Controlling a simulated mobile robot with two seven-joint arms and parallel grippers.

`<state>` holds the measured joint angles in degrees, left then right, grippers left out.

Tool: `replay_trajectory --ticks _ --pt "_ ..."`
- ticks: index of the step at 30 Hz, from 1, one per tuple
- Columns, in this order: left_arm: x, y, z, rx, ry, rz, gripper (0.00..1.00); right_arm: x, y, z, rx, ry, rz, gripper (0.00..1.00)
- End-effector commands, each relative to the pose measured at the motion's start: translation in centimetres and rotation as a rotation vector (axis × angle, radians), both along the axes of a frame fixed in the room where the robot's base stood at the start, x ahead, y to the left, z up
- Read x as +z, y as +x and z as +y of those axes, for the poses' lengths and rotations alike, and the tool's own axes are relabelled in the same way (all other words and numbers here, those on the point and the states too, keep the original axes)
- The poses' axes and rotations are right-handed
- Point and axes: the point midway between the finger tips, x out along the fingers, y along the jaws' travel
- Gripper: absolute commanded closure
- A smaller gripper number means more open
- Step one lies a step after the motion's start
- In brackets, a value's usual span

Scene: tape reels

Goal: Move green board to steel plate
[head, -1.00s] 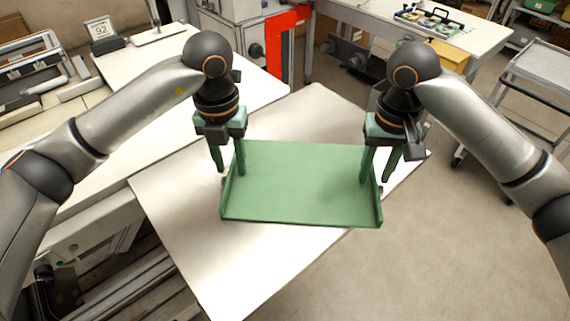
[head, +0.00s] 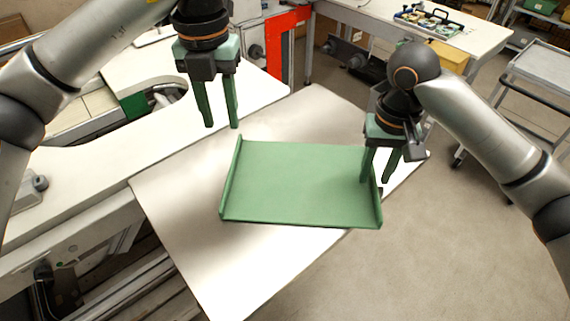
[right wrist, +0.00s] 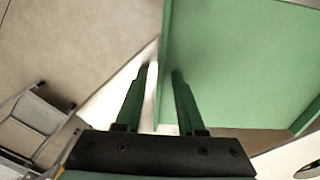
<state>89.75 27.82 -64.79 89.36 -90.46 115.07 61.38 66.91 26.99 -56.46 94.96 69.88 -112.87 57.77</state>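The green board (head: 295,185) is a shallow tray with raised walls at its left and right ends. It lies on the pale, smooth plate (head: 185,235), which looks like the steel plate; its front right corner reaches the plate's edge. My left gripper (head: 221,125) is open, empty and raised above and behind the board's left end. My right gripper (head: 378,180) is open, with its fingers on either side of the board's right wall. In the right wrist view the board (right wrist: 240,60) fills the right side, and the gripper's fingers (right wrist: 161,70) stand apart around its edge.
A white bench (head: 75,200) runs along the left. A second table (head: 440,45) with a tool tray stands at the back right. A grey cart (head: 535,75) stands at the far right. Open floor lies at the front right.

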Motion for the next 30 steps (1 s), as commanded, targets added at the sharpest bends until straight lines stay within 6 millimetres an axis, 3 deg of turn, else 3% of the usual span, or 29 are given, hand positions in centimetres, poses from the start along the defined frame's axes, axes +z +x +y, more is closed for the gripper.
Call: replay_trajectory --ticks 5,21,30 --pt "0.4 0.0 0.0 0.001 0.001 0.000 0.62 1.1 0.1 0.0 0.000 0.000 -0.002 0.62" --pt "0.3 0.0 0.0 0.000 0.000 0.000 0.62 10.3 0.0 0.0 -0.002 -0.001 -0.004 0.62" --pt "0.3 0.0 0.0 0.000 0.000 0.000 0.62 12.0 0.0 0.0 0.000 0.000 0.000 0.62"
